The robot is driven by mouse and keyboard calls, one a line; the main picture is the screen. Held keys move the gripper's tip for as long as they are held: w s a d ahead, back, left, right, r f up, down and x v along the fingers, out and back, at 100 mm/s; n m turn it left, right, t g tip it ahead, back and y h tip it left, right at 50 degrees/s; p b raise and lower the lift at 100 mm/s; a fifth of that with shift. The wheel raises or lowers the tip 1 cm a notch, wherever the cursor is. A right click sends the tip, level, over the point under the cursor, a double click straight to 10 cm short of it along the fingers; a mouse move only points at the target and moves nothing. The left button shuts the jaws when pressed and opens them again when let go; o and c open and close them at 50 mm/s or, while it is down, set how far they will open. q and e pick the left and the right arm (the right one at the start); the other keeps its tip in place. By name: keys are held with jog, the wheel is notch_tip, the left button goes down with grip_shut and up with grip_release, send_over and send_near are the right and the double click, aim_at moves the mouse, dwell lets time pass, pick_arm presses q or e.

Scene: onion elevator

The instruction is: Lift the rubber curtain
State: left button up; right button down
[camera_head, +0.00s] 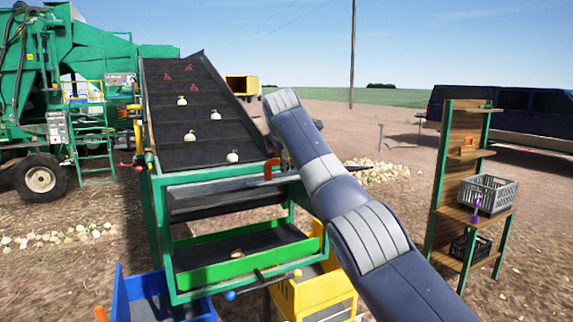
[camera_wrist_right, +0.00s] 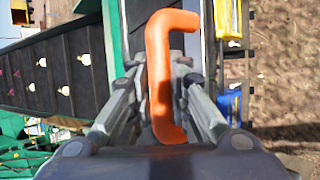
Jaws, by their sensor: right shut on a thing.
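The elevator's dark sloping belt (camera_head: 187,112) carries several white onions and a few reddish ones. Below the belt's lower end, a dark sheet (camera_head: 222,200), which looks like the rubber curtain, spans the green frame. An orange handle (camera_head: 271,170) is at the right side of that end. In the right wrist view, the orange handle (camera_wrist_right: 158,85) stands between the fingers of my right gripper (camera_wrist_right: 162,75), which is shut on it. In the head view my right arm mostly hides this gripper. My left gripper is not in view.
A green tray (camera_head: 245,264) with one onion sits low in the frame. A blue bin (camera_head: 122,295) and a yellow crate (camera_head: 338,288) stand below. A wooden shelf (camera_head: 446,160) with a grey crate (camera_head: 487,193) is at right. Open ground lies between.

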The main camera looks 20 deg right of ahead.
jog(key=c, duration=1.7)
grip_release()
jog(key=shift+o, duration=1.1)
jog(key=shift+w+f, duration=0.2)
jog(key=shift+w, duration=0.2)
jog(key=v, duration=1.2)
jog(key=shift+s+f, duration=0.1)
jog(key=shift+f, duration=0.05)
